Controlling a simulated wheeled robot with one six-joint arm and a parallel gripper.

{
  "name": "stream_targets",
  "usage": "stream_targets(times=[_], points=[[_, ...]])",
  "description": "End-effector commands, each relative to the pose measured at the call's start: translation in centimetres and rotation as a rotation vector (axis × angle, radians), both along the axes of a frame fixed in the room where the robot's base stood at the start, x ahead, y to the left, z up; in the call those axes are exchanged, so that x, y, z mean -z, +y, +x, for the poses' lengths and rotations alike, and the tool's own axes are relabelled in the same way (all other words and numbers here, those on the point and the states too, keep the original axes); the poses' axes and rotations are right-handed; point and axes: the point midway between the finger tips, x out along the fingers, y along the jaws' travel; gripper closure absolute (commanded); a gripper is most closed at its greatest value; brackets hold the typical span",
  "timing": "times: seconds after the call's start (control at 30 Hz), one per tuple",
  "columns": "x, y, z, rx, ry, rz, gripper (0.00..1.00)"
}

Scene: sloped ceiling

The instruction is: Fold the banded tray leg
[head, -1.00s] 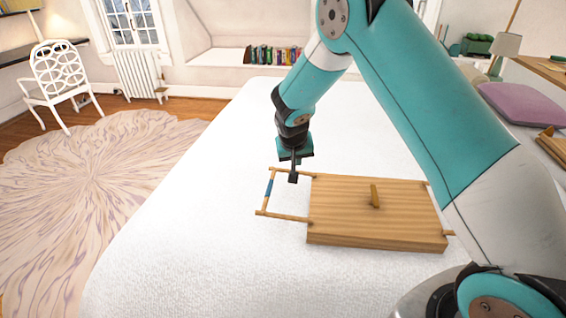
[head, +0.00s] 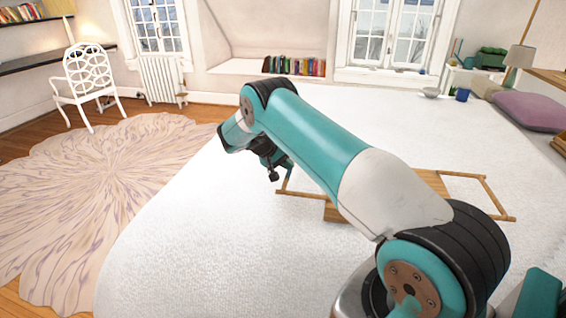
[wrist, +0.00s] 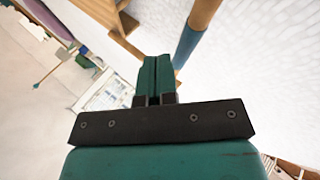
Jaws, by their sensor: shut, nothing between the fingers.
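The wooden tray (head: 428,183) lies on the white bed, mostly hidden behind my arm. Its left leg frame (head: 300,194) sticks out to the left, partly covered by my arm; its blue band is not clear there. A plain wooden leg frame (head: 497,198) sticks out at the right. My gripper (head: 273,176) is shut and empty, beside the left leg frame's outer end. In the wrist view the blue band (wrist: 189,46) on a wooden bar passes just right of my closed fingertips (wrist: 153,62). I cannot tell whether they touch.
The bed (head: 190,260) is broad, with clear room in front of and left of the tray. A purple pillow (head: 530,110) lies at the right. A round rug (head: 110,180) and a white chair (head: 90,85) are on the floor at the left.

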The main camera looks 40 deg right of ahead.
Motion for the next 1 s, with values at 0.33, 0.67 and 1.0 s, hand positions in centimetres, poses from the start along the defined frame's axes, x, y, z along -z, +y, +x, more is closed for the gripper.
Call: stream_targets(times=[0.33,0.67,1.0], points=[[2.0,0.3,0.2,-0.001,-0.001,0.000,1.00],[2.4,0.5,0.2,-0.005,0.002,0.002,1.00],[1.9,0.5,0.1,-0.005,0.003,0.004,1.00]])
